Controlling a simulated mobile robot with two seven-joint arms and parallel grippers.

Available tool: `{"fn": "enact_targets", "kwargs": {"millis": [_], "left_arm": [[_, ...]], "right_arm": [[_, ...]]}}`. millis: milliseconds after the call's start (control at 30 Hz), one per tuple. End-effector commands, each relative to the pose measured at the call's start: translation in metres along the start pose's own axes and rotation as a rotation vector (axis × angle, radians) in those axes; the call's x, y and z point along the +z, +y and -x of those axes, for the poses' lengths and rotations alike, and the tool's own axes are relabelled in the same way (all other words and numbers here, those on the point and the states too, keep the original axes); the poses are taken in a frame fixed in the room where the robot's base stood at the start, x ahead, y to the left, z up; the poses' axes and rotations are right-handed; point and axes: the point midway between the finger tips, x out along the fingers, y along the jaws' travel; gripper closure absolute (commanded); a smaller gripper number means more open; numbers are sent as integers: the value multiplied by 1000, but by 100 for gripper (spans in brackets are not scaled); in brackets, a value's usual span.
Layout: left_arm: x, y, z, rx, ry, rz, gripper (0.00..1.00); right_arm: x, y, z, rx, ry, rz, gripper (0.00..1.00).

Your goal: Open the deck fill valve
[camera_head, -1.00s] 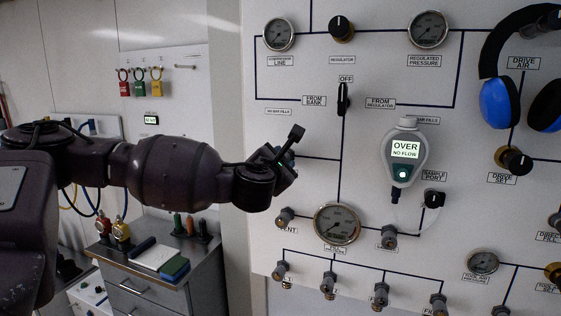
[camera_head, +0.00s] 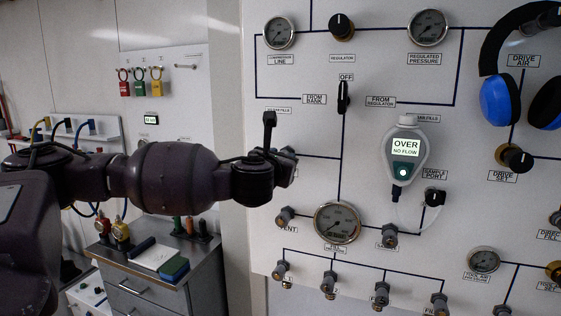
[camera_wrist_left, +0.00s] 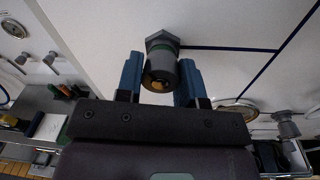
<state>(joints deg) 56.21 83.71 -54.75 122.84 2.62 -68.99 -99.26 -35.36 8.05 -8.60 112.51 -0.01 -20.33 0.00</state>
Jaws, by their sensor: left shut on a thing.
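My left gripper (camera_head: 285,165) reaches the panel's left side from the left. The gripper is shut on this knob. In the head view the wrist and fingers mostly hide the knob, at the left end of a dark line on the panel. I cannot read a label for it. My right gripper is not in view.
A black selector (camera_head: 343,97) marked OFF, a gauge (camera_head: 337,223) and a grey vent knob (camera_head: 284,217) are close by on the panel. A handheld meter (camera_head: 405,155) reads OVER, NO FLOW. A drawer cabinet (camera_head: 150,285) stands below my arm.

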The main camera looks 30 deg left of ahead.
Motion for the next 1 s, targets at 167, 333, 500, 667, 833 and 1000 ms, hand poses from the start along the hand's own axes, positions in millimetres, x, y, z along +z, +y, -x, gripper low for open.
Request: {"fn": "enact_targets", "kwargs": {"millis": [167,333,500,667,833,1000], "left_arm": [[-2,0,0,-8,12,167,89],[-2,-1,0,-17,21,329,89],[-2,-1,0,-26,29,489,89],[-2,-1,0,-33,37,642,89],[-2,-2,0,-41,45,802,89],[-2,-2,0,-49,53,965,89]], "right_arm": [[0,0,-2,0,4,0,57],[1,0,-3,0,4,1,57],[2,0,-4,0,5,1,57],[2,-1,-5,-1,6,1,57],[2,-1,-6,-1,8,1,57],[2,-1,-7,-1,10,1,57]]}}
